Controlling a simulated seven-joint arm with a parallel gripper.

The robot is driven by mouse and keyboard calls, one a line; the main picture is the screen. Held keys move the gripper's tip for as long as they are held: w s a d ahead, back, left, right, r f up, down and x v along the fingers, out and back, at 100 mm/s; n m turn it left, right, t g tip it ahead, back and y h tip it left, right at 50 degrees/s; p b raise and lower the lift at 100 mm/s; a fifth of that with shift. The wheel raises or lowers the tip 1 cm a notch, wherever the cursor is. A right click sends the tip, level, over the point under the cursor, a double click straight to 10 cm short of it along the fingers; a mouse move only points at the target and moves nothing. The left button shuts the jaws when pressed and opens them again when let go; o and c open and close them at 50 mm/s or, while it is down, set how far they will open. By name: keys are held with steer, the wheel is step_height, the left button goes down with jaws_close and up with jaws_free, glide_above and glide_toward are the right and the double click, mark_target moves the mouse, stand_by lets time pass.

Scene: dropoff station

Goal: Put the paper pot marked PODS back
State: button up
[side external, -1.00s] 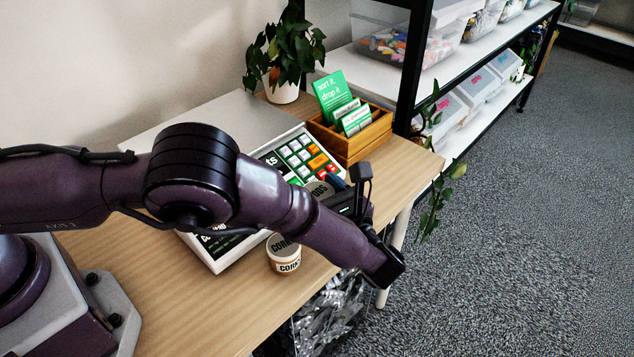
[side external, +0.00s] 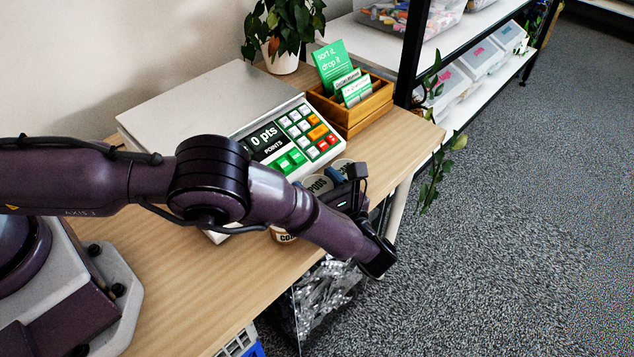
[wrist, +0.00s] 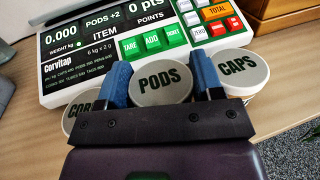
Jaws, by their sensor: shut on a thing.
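My gripper (wrist: 163,80) is shut on the PODS paper pot (wrist: 160,86), with one blue finger on each side of it. The pot looks upright, its pale lid facing up. In the side external view its lid (side external: 317,184) shows beside my gripper (side external: 336,180). The pot is between the CORKS pot (wrist: 80,119), at left, and the CAPS pot (wrist: 243,67), at right, both close to the fingers. CORKS (side external: 282,236) is partly behind my arm in the side external view. The pot's base is hidden, so I cannot tell whether it touches the table.
The points scale (side external: 215,98) stands just behind the pots. Its display (wrist: 105,38) reads 0.000, PODS +2 and 0 pts. A wooden card box (side external: 362,118) and a potted plant (side external: 283,62) are at the back. The table's front edge is close below my gripper.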

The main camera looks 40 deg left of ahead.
steer(key=shift+f, duration=0.6)
steer(key=o, duration=1.2)
steer(key=shift+f, duration=0.1)
